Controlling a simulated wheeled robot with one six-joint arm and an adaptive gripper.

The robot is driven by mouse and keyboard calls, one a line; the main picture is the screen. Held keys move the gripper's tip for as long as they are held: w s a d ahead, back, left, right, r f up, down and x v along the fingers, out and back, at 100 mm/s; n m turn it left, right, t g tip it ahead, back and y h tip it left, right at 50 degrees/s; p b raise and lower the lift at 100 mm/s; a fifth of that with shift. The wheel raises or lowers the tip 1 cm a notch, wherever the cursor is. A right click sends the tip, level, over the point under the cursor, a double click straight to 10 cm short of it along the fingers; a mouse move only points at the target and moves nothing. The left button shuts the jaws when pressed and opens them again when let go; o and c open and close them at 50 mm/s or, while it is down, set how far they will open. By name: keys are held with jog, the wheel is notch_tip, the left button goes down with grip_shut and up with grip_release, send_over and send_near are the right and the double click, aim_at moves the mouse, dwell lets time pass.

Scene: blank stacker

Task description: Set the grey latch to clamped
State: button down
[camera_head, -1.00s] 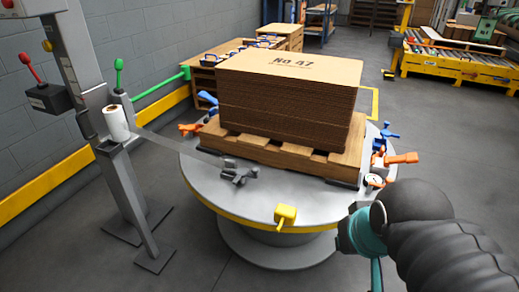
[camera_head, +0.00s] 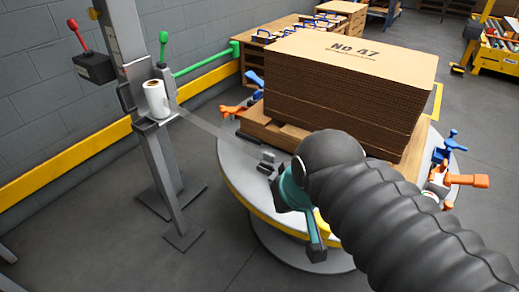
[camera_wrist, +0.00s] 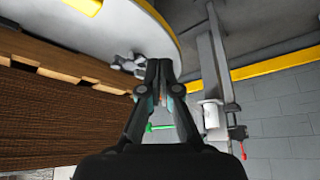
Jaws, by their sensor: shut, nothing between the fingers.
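The grey latch (camera_head: 267,160) sits on the rim of the round turntable (camera_head: 236,178), in front of the pallet's left part. In the head view my arm covers part of it. In the wrist view the latch (camera_wrist: 128,63) shows just left of my fingertips, and I cannot tell whether they touch it. My gripper (camera_wrist: 158,66) is shut and empty. Whether the latch stands open or clamped cannot be made out.
A stack of cardboard (camera_head: 350,90) rests on a wooden pallet on the turntable. Orange (camera_head: 232,111) and blue (camera_head: 453,140) latches sit around it. A post with a white film roll (camera_head: 155,99) stands to the left, with film stretched towards the latch.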

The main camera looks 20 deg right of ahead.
jog(key=shift+w+a, duration=0.2)
jog(key=shift+w, duration=0.1)
jog(key=w+d+r+m+g, duration=0.1)
jog(key=w+d+r+g, duration=0.15)
jog(key=w, duration=0.55)
jog(key=w+d+r+m+g, duration=0.1)
jog(key=w+d+r+g, duration=0.15)
jog(key=w, duration=0.45)
jog(key=w+d+f+g, duration=0.1)
jog(key=w+d+f, duration=0.2)
jog(key=w+d, duration=0.2)
jog(key=w+d+f+m+g, duration=0.1)
jog(key=w+d+f+g, duration=0.1)
jog(key=w+d, duration=0.3)
jog(key=w+f, duration=0.1)
jog(key=w, duration=0.2)
jog(key=shift+d+f+m+y, duration=0.25)
jog(key=shift+d+m+y, duration=0.05)
jog(key=shift+d+y, duration=0.1)
